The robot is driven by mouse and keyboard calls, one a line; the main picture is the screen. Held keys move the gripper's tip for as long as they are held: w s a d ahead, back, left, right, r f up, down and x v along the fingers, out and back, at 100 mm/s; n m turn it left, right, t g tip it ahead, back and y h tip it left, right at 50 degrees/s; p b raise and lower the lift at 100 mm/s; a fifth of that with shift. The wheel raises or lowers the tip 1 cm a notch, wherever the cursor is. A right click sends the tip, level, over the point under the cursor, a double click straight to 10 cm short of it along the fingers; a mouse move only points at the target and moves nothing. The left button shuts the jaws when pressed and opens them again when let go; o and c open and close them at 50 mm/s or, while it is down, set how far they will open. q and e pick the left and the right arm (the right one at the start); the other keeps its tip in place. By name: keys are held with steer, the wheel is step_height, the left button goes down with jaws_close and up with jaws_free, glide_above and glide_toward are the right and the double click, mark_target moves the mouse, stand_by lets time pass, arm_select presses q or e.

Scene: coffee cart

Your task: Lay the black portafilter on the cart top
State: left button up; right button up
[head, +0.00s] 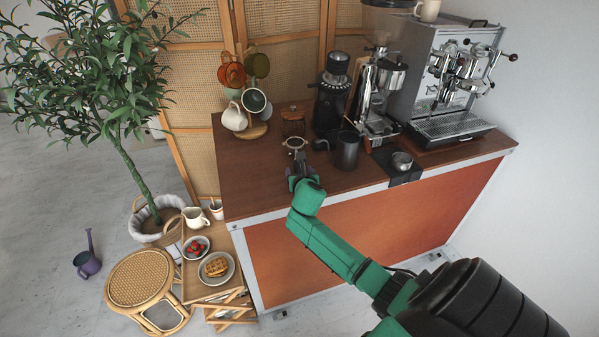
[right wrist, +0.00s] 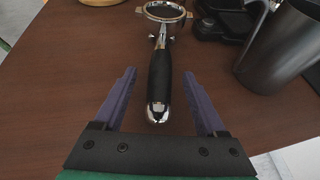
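The portafilter, with a black handle (right wrist: 159,78) and a metal ring head, lies on the brown cart top (head: 245,180). In the head view its ring (head: 295,143) shows just beyond my right gripper (head: 302,172). In the right wrist view my right gripper (right wrist: 160,98) is open, with a purple finger on either side of the handle's end. There is a gap between each finger and the handle. The portafilter's handle is mostly hidden by the gripper in the head view. My left gripper is not in view.
A dark metal pitcher (head: 346,150) stands close to the right of the portafilter. Grinders and the espresso machine (head: 447,85) fill the back right. The left front of the top is clear.

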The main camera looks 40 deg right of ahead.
steer(key=shift+s+f, duration=0.1)
steer(key=shift+f, duration=0.1)
steer(key=v, duration=1.4)
steer(key=shift+a+r, duration=0.15)
steer(key=shift+r, duration=0.15)
steer(key=shift+s, duration=0.1)
